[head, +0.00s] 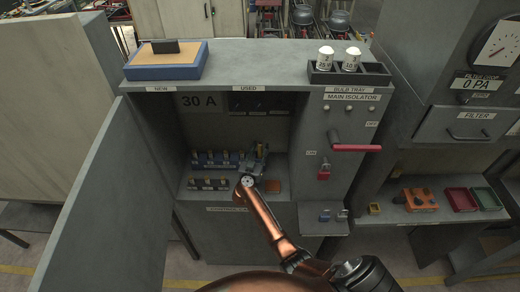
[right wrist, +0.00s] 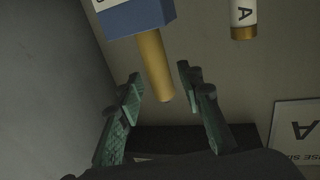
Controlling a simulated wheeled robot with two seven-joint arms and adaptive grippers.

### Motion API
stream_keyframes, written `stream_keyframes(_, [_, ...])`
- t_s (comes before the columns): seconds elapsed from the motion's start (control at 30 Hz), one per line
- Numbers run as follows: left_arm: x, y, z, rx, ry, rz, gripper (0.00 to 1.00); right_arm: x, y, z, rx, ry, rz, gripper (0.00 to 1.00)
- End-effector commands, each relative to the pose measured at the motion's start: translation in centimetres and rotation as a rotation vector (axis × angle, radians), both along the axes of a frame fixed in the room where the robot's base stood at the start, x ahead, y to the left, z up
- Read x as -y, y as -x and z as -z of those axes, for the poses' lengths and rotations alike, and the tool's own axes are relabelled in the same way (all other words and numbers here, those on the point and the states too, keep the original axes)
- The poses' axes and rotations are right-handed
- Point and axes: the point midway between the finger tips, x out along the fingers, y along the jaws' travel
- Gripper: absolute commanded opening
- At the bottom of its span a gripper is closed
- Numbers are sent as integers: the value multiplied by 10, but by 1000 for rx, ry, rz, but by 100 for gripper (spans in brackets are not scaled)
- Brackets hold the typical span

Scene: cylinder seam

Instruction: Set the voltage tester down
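My right gripper (head: 256,165) is inside the open cabinet, over the right end of the row of blue holders (head: 215,159). In the right wrist view its two green fingers (right wrist: 160,75) stand apart, with gaps on both sides of a brass-coloured rod (right wrist: 156,66). The rod sticks out of a blue block (right wrist: 140,17) with a pale label. I cannot tell whether this block is the voltage tester, and I see nothing else that is surely it. A flat orange patch (head: 272,186) lies on the cabinet floor right of the gripper. My left gripper is not in view.
A grey door (head: 105,210) stands open at the left. A red isolator handle (head: 355,148) and red padlock (head: 324,173) are on the right panel. The bulb tray (head: 376,80) and a blue box (head: 165,70) stand on top. An orange block (head: 419,201) sits on the right shelf.

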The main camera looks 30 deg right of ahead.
Motion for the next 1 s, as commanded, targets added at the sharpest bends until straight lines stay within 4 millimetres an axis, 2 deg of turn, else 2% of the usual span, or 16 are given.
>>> stream_keyframes(0.03, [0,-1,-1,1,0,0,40,-12,9,2,-2,-8,-3,34])
stream_keyframes(0.2, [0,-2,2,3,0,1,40,-29,34,-1,-1,-6,-2,34])
stream_keyframes(0.4, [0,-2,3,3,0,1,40,-44,48,-2,-1,-4,-2,34])
stream_keyframes(1.0, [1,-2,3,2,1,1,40,-46,50,-3,-1,-3,-2,34])
